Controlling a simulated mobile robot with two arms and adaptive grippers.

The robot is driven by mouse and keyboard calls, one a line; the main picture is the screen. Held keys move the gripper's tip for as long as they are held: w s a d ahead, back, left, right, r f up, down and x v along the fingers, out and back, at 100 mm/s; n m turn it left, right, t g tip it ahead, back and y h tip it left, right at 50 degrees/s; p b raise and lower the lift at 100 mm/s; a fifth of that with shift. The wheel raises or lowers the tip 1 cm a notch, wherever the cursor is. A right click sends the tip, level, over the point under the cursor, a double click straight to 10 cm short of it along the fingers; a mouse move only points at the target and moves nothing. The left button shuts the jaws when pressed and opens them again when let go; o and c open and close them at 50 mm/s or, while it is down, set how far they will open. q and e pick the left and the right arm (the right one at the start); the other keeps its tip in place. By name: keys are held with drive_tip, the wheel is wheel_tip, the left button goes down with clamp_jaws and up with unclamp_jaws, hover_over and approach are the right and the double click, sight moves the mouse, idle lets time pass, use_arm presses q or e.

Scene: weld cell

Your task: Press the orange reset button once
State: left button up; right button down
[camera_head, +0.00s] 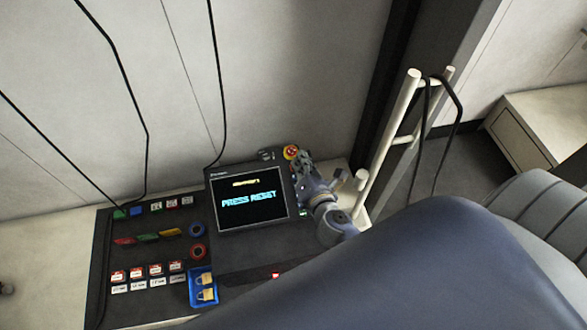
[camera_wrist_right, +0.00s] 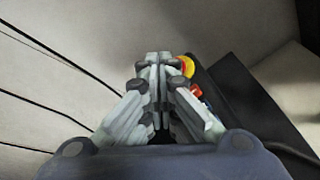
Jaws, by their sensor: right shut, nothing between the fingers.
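The control panel's screen (camera_head: 250,198) reads "PRESS RESET" in the head view. My right gripper (camera_head: 302,163) is over the panel strip at the right of the screen, close to a red button with a yellow collar (camera_head: 290,152). In the right wrist view, my right gripper (camera_wrist_right: 158,62) is shut and empty. Just right of its fingers is an orange-red part (camera_wrist_right: 196,90), which may be the orange reset button. In the head view no orange button can be made out; the gripper covers part of that strip. I cannot tell whether the fingers touch anything. My left gripper is not in view.
Left of the screen, the dark bench (camera_head: 240,255) holds rows of small tags and a blue tray (camera_head: 203,298) with padlocks. A pale rail (camera_head: 385,150) with hanging cables stands close to the right of my right arm. The wall is behind.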

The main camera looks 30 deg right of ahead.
drive_tip(key=f+b, duration=0.1)
drive_tip(key=w+f+b, duration=0.1)
drive_tip(key=f, duration=0.1)
drive_tip(key=shift+w+d, duration=0.15)
drive_tip(key=shift+d, duration=0.05)
drive_tip(key=shift+w+d+f+b, duration=0.1)
drive_tip(key=shift+w+f+b, duration=0.15)
drive_tip(key=shift+f+b, duration=0.15)
drive_tip(key=shift+w+f+b, duration=0.25)
drive_tip(key=shift+f, duration=0.25)
drive_tip(key=shift+w+f, duration=0.15)
drive_tip(key=shift+f, duration=0.1)
drive_tip(key=shift+w+d+f+b, duration=0.1)
drive_tip(key=shift+w+f+b, duration=0.15)
drive_tip(key=shift+b, duration=0.2)
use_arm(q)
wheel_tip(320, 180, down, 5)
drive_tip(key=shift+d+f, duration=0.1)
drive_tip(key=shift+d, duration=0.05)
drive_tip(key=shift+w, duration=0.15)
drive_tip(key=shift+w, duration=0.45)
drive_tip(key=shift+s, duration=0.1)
